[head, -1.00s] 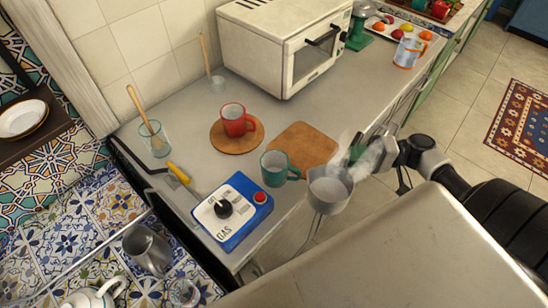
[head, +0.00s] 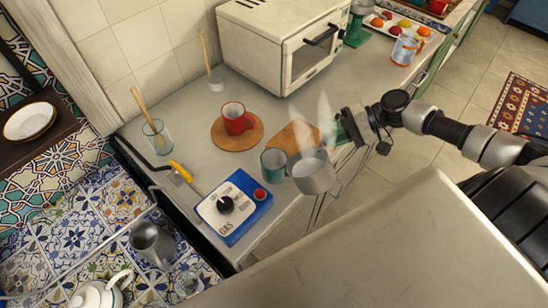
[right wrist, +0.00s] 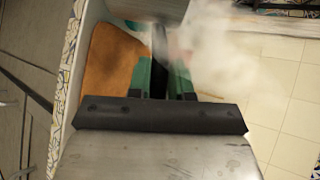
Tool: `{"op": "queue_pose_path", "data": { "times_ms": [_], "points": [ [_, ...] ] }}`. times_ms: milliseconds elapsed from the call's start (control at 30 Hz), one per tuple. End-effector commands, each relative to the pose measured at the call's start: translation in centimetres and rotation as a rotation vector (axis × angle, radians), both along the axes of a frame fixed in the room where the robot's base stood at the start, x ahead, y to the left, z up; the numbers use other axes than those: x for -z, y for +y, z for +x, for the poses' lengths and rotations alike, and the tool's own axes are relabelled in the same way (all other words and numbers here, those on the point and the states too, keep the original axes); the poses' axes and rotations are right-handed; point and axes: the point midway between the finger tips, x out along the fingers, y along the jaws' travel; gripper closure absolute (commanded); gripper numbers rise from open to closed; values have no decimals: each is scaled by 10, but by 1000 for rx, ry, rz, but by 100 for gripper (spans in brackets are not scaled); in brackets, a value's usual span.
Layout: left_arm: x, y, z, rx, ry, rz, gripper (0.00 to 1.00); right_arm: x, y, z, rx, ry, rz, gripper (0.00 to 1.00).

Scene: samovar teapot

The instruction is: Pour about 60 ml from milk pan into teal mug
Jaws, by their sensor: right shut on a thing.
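The milk pan (head: 313,173) is a small grey metal pan, steaming, with pale liquid in it. It is held up close to the teal mug (head: 273,163), overlapping its right side in the head view; I cannot tell if they touch. The mug stands upright on the counter, its inside partly visible. My right gripper (head: 343,130) is shut on the pan's handle. In the right wrist view the green fingers (right wrist: 160,78) close around the dark handle, with the pan (right wrist: 148,8) at the top edge. My left gripper is not in view.
A red mug (head: 235,118) stands on a round coaster (head: 222,139). A blue gas box (head: 233,206) is in front of the teal mug. A toaster oven (head: 283,45) stands behind.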

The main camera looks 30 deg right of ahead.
Motion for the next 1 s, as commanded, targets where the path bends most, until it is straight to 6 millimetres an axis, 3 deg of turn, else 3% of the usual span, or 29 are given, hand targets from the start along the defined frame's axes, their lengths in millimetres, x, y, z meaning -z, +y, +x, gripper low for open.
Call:
{"op": "queue_pose_path", "data": {
  "times_ms": [1000],
  "points": [
    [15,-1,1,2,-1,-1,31,-14,9,17,-2,160,-90,100]
  ]
}}
